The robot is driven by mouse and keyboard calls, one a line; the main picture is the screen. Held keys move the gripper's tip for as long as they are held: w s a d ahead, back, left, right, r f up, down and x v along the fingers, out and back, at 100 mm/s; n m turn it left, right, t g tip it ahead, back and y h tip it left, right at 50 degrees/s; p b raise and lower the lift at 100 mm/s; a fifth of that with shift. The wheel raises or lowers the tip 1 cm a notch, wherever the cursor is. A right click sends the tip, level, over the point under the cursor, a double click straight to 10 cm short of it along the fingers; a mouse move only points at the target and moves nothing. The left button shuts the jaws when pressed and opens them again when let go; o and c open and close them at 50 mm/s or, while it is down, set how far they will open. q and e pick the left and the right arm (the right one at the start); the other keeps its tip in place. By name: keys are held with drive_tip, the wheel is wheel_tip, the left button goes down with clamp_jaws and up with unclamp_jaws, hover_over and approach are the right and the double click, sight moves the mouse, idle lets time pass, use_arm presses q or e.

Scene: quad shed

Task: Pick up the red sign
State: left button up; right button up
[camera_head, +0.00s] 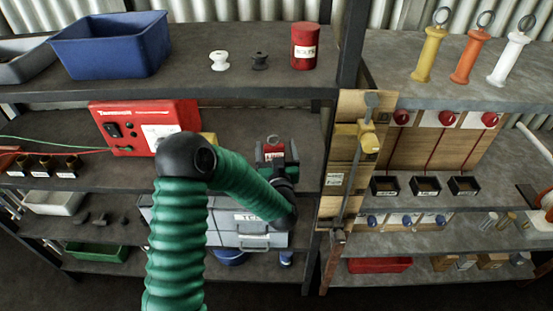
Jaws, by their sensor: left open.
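A small red piece with a white label (274,147), which looks like the red sign, stands on the middle shelf of the left rack. A small dark loop shows at its top. My left arm comes in from below, and my left gripper (276,165) is at this red piece, in front of its lower part. The gripper is open. Its fingers are small and partly hidden, so I cannot tell whether they touch the piece. My right gripper is not in view.
A red power box (146,126) sits left of my arm, with a yellow item partly hidden behind the arm. A grey toolbox (252,222) is on the shelf below. A wooden panel with a yellow lever (357,137) stands at the right. A red tin (305,47) and blue bin (110,45) are above.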

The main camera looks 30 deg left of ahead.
use_arm(q)
drive_tip(key=shift+a+f, duration=0.1)
drive_tip(key=shift+a, duration=0.2)
drive_tip(key=shift+c, duration=0.5)
drive_tip(key=shift+a, duration=0.3)
drive_tip(key=c, duration=0.5)
drive_tip(key=shift+d, duration=0.35)
drive_tip(key=c, duration=0.9)
